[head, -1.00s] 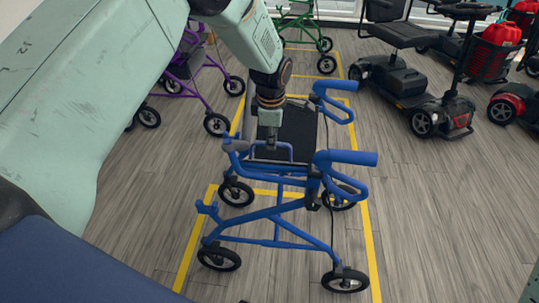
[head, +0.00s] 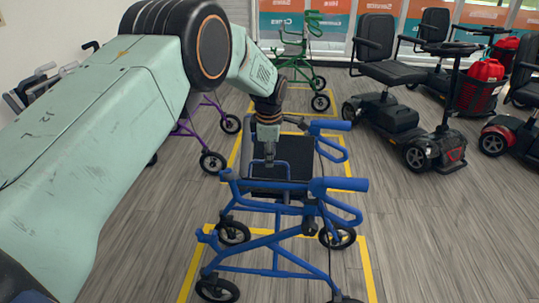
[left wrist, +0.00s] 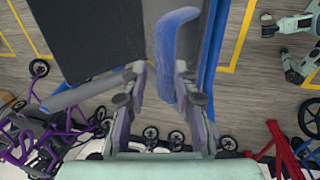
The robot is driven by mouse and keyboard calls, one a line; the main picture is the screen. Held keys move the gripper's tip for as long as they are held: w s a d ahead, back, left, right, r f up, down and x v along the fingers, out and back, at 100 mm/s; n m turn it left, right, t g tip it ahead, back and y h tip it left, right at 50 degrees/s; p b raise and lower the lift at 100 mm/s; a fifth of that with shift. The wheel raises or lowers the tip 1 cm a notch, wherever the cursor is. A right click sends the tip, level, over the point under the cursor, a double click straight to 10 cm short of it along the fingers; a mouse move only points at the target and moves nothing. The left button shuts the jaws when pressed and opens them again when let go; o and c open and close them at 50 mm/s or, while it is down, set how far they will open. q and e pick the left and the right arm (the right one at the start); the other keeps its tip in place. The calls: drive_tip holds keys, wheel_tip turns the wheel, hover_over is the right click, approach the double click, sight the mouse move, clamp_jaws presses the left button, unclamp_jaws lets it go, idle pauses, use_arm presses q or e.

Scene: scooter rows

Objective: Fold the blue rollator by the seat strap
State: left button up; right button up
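The blue rollator (head: 290,240) stands unfolded on the wood floor in the head view, its black seat (head: 283,180) lying flat between blue side frames. My left gripper (head: 268,162) points down over the left part of the seat. In the left wrist view, the left gripper (left wrist: 160,88) has its fingers spread. The black seat (left wrist: 90,35) lies beyond them, and a curved blue bar or strap (left wrist: 176,45) reaches in close to the right finger. I cannot tell whether it touches. The seat strap is not clearly made out.
A purple rollator (head: 203,140) stands left and a green one (head: 300,60) behind. Black mobility scooters (head: 400,125) stand at the right. Yellow floor lines (head: 368,265) frame the bays. Open floor lies right of the blue rollator.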

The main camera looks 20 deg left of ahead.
use_arm(q)
drive_tip(key=o, duration=0.3)
drive_tip(key=shift+w+a+f, duration=0.1)
drive_tip(key=shift+w+f, duration=0.35)
drive_tip(key=shift+f, duration=0.1)
drive_tip(key=shift+o, duration=0.2)
drive_tip(key=shift+s+r, duration=0.35)
drive_tip(key=shift+r, duration=0.45)
drive_tip(key=v, duration=1)
drive_tip(key=shift+r, duration=0.3)
drive_tip(key=shift+s+r, duration=0.15)
drive_tip(key=shift+r, duration=0.1)
